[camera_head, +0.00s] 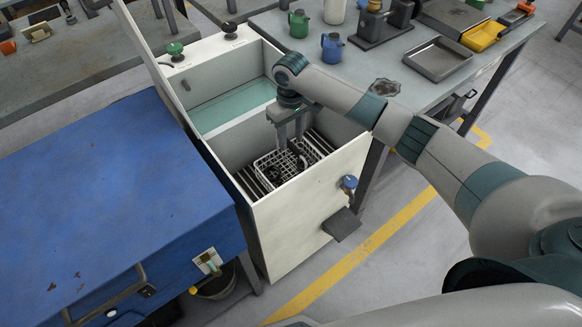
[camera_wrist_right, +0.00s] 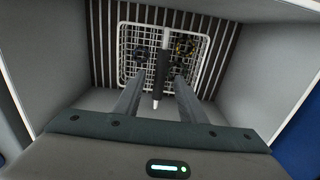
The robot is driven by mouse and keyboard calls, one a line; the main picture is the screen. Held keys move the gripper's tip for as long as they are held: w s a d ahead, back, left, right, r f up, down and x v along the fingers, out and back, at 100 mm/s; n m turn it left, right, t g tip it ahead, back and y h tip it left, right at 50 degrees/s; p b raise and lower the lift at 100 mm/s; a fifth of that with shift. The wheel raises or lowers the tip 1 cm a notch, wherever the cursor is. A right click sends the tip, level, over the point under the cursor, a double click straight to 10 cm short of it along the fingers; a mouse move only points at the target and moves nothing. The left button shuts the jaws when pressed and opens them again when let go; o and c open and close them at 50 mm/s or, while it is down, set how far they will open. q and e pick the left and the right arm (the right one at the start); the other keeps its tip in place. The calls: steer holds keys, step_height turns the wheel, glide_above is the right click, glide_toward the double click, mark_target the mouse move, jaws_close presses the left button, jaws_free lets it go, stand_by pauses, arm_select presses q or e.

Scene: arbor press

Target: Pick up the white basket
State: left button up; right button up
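The white wire basket (camera_head: 262,172) sits on a dark slatted floor in the near compartment of the open grey-white tank. In the right wrist view, the basket (camera_wrist_right: 127,80) holds several small dark parts, and a bar with a black grip and white ends, likely its handle (camera_wrist_right: 162,72), runs over its middle. My right gripper (camera_head: 290,138) reaches down into the compartment above the basket. In the right wrist view, my right gripper (camera_wrist_right: 159,76) has its two fingers apart, one on each side of the black grip, with gaps visible. My left gripper is not in view.
The tank walls (camera_head: 310,200) surround the basket closely. The other compartment holds greenish liquid (camera_head: 235,105). A blue cabinet (camera_head: 110,190) stands at left. A workbench (camera_head: 400,75) at right carries a metal tray (camera_head: 438,60), cans and a yellow bin (camera_head: 483,36).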

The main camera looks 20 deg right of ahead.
mark_target(291, 145)
steer(key=shift+f, duration=1.6)
steer(key=shift+f+p, duration=0.5)
steer(key=shift+p, duration=0.15)
step_height(291, 145, down, 4)
steer(key=shift+f+p, duration=0.1)
steer(key=shift+p, duration=0.4)
jaws_close()
